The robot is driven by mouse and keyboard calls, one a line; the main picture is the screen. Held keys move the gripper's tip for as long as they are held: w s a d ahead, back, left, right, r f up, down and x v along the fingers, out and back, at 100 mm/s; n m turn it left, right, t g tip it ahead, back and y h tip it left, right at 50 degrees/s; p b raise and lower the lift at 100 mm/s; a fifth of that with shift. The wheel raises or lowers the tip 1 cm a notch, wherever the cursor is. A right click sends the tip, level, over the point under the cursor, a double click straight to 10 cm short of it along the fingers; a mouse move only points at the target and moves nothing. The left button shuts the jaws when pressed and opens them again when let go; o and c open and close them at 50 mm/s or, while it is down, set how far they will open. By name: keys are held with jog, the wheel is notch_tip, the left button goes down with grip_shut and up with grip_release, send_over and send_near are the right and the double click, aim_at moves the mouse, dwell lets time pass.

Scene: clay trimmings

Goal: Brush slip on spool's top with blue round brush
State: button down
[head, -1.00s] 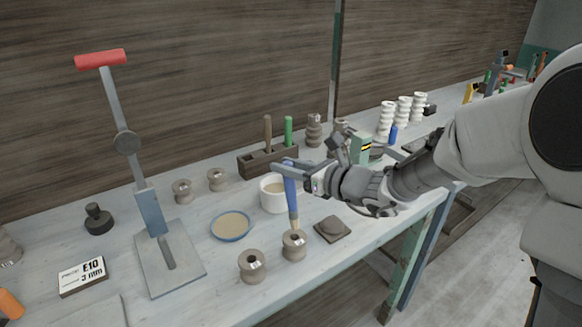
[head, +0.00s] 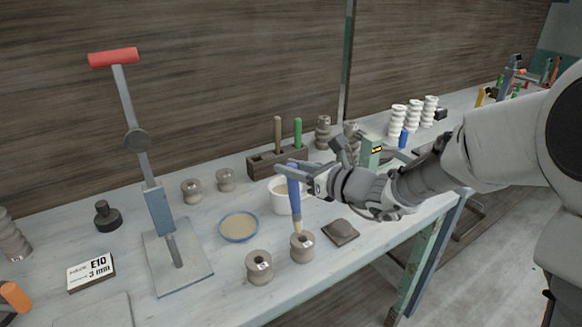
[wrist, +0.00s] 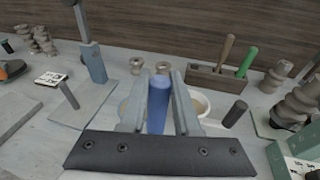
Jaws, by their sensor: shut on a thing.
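My gripper (head: 291,170) is shut on the handle of the blue round brush (head: 293,192), which points down, nearly upright. In the wrist view the blue handle (wrist: 158,100) sits between both fingers. The brush's pale tip is at the top of a grey-brown spool (head: 302,249) near the table's front; I cannot tell whether it touches. A similar spool (head: 259,268) stands just left of it, with a small mark on its top. A white cup (head: 281,203) with beige content stands behind the brush, partly hidden by it. The spool is hidden in the wrist view.
A blue-rimmed dish (head: 239,239) of beige liquid lies left of the cup. A dark flat lump (head: 341,231) lies right of the spool. A tool block (head: 262,168) and two more spools (head: 191,191) stand behind. A tall red-handled press (head: 158,210) stands at left.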

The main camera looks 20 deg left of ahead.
jog(key=shift+f+b, duration=0.3)
jog(key=shift+r, duration=0.2)
dwell(0.4)
jog(key=shift+r, duration=0.2)
jog(key=shift+s+a+b, duration=0.25)
jog(key=shift+s+b, duration=0.05)
jog(key=shift+s, duration=0.8)
jog(key=shift+f+b, duration=0.4)
jog(key=shift+f, duration=0.05)
jog(key=shift+r, duration=0.2)
dwell(0.4)
